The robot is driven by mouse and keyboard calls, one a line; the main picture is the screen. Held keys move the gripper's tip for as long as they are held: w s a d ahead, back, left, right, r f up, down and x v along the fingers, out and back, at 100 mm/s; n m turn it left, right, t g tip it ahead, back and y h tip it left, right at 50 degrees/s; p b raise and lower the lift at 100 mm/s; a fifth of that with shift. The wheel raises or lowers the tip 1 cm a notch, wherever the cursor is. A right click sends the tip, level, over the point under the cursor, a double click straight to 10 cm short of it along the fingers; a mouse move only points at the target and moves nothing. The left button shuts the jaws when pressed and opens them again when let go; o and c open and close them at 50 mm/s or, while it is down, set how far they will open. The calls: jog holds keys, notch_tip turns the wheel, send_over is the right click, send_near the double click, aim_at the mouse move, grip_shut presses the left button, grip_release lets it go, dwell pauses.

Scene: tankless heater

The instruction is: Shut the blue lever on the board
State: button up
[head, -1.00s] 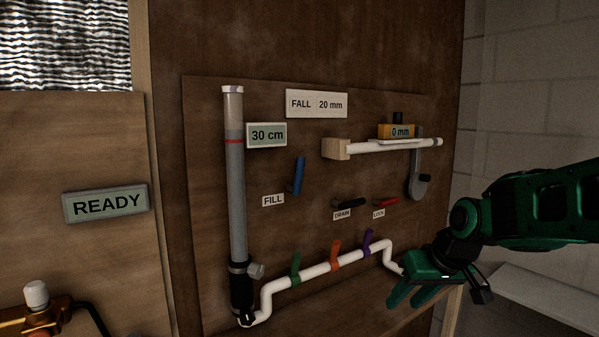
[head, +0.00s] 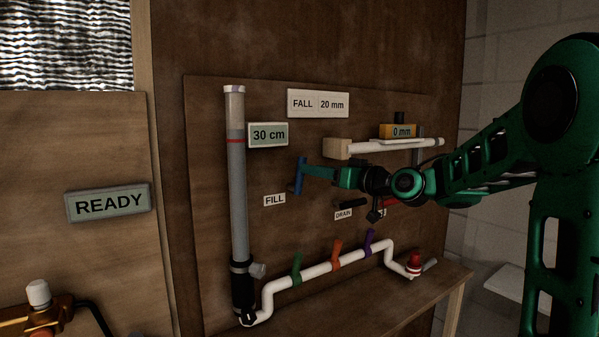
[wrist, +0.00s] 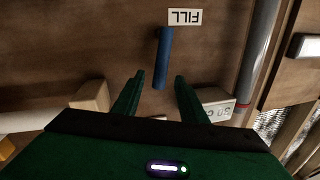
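The blue lever (head: 298,175) stands upright on the board (head: 225,300), just above the FILL label (head: 274,200). My gripper (head: 308,172) is beside the lever on its right in the head view. In the wrist view the lever (wrist: 163,60) lies ahead of my gripper (wrist: 158,78), with its free end close to the gap between the two fingertips. The fingers are apart and nothing is held. I cannot tell whether a finger touches the lever.
A clear upright tube (head: 236,170) stands left of the lever. A black DRAIN lever (head: 350,203) and a red lever (head: 390,203) sit lower right, partly behind my arm. A white pipe (head: 318,270) with green, orange and purple levers runs below. A READY sign (head: 108,203) is at left.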

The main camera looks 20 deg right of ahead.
aim_at(300, 176)
jog(key=x, duration=0.6)
jog(key=shift+w, duration=0.1)
jog(key=shift+a, duration=0.1)
grip_shut()
